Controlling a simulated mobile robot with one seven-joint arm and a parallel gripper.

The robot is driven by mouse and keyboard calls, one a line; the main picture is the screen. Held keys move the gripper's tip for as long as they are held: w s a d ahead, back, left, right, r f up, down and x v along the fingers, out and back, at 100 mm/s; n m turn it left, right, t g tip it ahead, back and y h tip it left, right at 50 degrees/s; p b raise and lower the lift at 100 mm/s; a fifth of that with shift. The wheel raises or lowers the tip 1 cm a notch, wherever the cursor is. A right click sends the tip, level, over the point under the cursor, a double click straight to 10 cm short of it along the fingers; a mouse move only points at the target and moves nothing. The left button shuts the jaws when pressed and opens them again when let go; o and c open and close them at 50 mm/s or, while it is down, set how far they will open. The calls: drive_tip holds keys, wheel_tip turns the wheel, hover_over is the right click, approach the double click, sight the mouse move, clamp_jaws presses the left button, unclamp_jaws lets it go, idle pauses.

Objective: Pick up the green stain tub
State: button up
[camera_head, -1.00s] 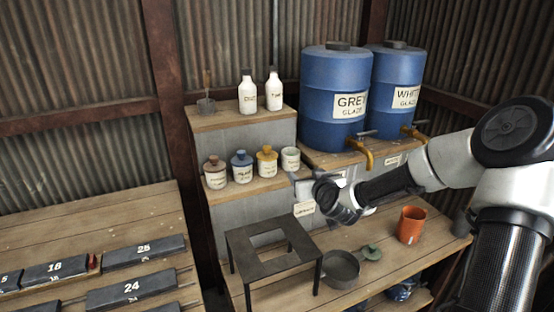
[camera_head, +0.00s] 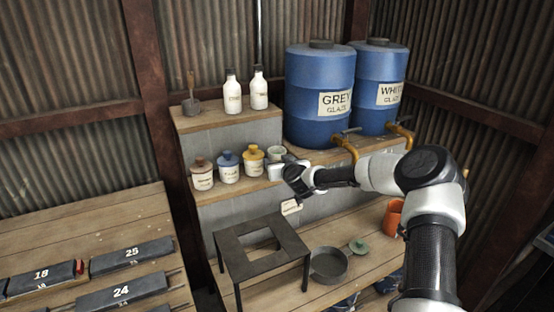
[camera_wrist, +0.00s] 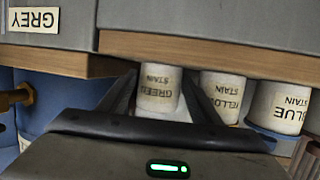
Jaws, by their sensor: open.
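The green stain tub (camera_head: 277,152) is a small pale tub at the right end of a row on the middle wooden step. It stands upright and is partly hidden by my gripper (camera_head: 278,168) in the head view. In the wrist view, which is upside down, the green stain tub (camera_wrist: 158,92) shows its label between the fingers of my gripper (camera_wrist: 160,80). My gripper is open, with one finger on each side of the tub. I cannot tell whether either finger touches it.
The yellow stain tub (camera_wrist: 222,95) stands close beside it, then the blue stain tub (camera_wrist: 280,108). A brown-lidded tub (camera_head: 202,175) ends the row. Blue glaze barrels (camera_head: 320,95) stand above right. A black metal stand (camera_head: 235,248), a pan (camera_head: 328,266) and an orange cup (camera_head: 392,218) are below.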

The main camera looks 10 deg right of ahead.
drive_tip(key=shift+x, duration=1.1)
drive_tip(key=c, duration=0.9)
drive_tip(key=shift+r, duration=0.2)
